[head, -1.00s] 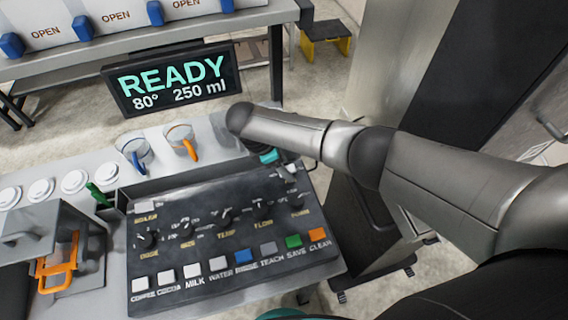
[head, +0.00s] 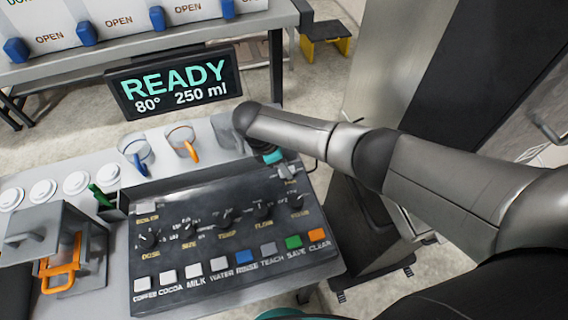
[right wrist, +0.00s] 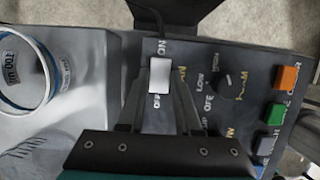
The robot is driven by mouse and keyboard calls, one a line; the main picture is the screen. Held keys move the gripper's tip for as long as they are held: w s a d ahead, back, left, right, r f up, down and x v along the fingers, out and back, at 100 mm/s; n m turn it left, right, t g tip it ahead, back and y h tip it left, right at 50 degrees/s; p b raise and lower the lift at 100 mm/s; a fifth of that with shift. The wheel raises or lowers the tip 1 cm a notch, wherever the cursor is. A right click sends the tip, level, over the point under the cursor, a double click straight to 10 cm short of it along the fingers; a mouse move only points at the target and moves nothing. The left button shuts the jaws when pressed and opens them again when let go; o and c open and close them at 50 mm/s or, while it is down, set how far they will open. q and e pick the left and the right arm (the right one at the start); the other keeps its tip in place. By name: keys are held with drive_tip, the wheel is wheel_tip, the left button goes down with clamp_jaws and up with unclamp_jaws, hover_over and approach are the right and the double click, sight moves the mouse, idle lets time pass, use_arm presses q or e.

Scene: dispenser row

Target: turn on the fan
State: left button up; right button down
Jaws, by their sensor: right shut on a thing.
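The fan switch (right wrist: 160,75) is a white rocker at the end of the dark control panel (right wrist: 255,60), with ON and OFF lettering beside it in the right wrist view. My right gripper (right wrist: 160,105) is shut on it, with one dark finger on each side. I cannot tell which way the rocker is tipped. In the head view my right gripper (head: 285,172) points down at the panel's upper right corner, and the arm and hand hide most of the switch. My left gripper is not in view.
Several knobs (head: 225,217) and a row of coloured buttons (head: 245,257) lie near the switch. Glass cups, one with an orange handle (head: 182,140), stand behind the panel. A READY display (head: 175,82) stands at the back. A boiler switch (head: 146,208) is at the panel's left.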

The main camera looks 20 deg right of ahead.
drive_tip(key=shift+d+r+y+p, duration=0.2)
drive_tip(key=shift+d+y+p, duration=0.05)
drive_tip(key=shift+y+p, duration=0.55)
drive_tip(key=shift+d+f+y, duration=0.1)
drive_tip(key=shift+f+y, duration=0.05)
drive_tip(key=shift+y, duration=0.35)
drive_tip(key=c, duration=0.6)
unclamp_jaws()
wheel_tip(320, 180, up, 15)
drive_tip(key=a+p, duration=0.1)
drive_tip(key=shift+a, duration=0.25)
drive_tip(key=shift+s, duration=0.1)
